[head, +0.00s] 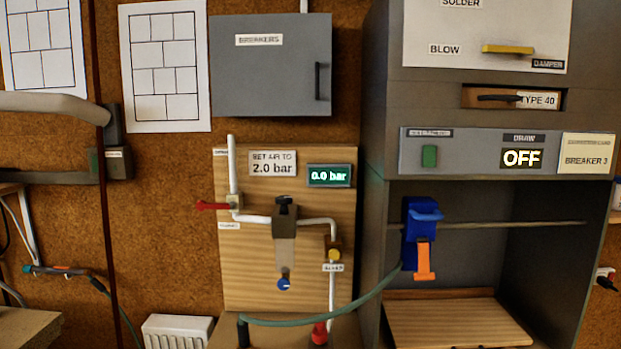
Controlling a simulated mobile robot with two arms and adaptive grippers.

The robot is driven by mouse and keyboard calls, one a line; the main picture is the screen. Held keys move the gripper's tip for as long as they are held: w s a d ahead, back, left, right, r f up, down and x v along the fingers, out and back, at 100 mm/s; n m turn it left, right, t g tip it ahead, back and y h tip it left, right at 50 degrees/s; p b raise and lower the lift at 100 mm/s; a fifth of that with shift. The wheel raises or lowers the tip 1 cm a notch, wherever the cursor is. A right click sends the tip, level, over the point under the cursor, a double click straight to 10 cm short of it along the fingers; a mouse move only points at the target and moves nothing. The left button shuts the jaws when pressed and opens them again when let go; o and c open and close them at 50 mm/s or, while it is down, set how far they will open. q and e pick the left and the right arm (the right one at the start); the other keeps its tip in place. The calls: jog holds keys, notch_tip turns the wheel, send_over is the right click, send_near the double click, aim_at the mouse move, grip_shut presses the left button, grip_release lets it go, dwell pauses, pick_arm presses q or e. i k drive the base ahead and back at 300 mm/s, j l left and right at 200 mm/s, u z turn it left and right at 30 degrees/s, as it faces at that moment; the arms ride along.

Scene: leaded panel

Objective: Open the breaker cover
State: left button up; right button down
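The breaker cover (262,85) is a flat grey door labelled "BREAKERS", on a box mounted on the brown wall at the upper middle of the head view. It looks closed, and what is behind it is hidden. Its dark upright handle (317,81) is near the right edge of the door. Neither of my grippers can be made out in the head view, and nothing is touching the cover or its handle.
Below the box is a wooden board (257,265) with pipes and a 0.0 bar display (329,176). A grey cabinet (373,160) stands close on the right, its panel display (521,158) reading OFF. A thin dark pole (104,190) stands at left.

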aim_at(262, 64)
jog(key=i+l, duration=0.25)
jog(key=i, duration=0.2)
jog(key=i+l+u, duration=0.15)
jog(key=i+l, duration=0.15)
jog(key=i, duration=0.1)
